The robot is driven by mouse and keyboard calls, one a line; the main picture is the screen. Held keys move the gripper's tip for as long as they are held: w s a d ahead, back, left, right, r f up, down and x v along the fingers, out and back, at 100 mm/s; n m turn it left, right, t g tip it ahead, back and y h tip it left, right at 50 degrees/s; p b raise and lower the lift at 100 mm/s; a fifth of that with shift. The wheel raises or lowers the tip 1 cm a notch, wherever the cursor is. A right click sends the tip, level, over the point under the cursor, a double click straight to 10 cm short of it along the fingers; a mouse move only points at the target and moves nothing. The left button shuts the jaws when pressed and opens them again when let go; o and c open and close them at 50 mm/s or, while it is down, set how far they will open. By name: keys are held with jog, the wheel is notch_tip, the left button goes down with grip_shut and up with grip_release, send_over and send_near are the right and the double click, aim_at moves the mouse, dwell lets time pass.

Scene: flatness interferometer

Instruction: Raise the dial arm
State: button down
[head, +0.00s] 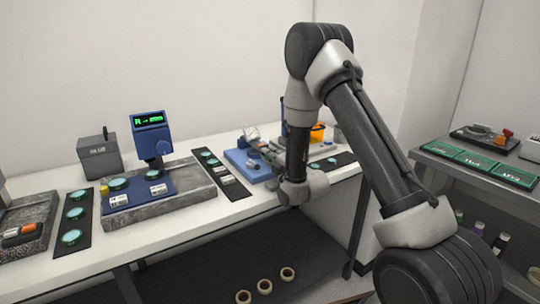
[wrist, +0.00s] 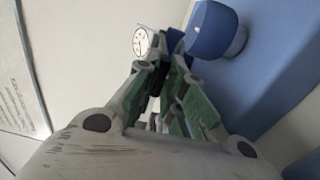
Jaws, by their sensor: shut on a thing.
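The dial gauge (head: 250,133) has a round white face and stands over a blue base (head: 240,163) on the bench. Its face (wrist: 141,42) also shows in the wrist view, just left of the fingertips. My gripper (wrist: 168,48) is shut on a small dark blue part beside the dial, which looks like the dial arm (wrist: 176,38). The fingers hide most of that part. In the head view my gripper (head: 266,152) reaches in at the blue base from the right, partly covered by my arm.
A blue round knob (wrist: 212,30) stands close right of the fingertips. On the bench, a grey granite plate (head: 190,199) carries a blue instrument (head: 150,135), and a dark strip of discs (head: 222,165) lies left of the blue base. A shelf (head: 500,185) stands at right.

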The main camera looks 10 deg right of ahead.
jog(key=shift+r, duration=0.45)
jog(key=r+g, duration=0.1)
jog(key=r, duration=0.1)
jog(key=w+r+g+h, duration=0.1)
jog(key=r+g, duration=0.1)
jog(key=r, duration=0.1)
jog(key=w+r+g, duration=0.1)
jog(key=r+g, duration=0.1)
jog(key=r, duration=0.1)
jog(key=shift+a+r+h, duration=0.25)
jog(key=shift+a+h, duration=0.05)
jog(key=w+a+r, duration=0.1)
jog(key=w+r, duration=0.3)
jog(key=r, duration=0.1)
jog(key=shift+w+a+r+g, duration=0.2)
jog(key=shift+a+r+g, duration=0.05)
jog(key=shift+g, duration=0.05)
jog(key=c, duration=1.5)
grip_release()
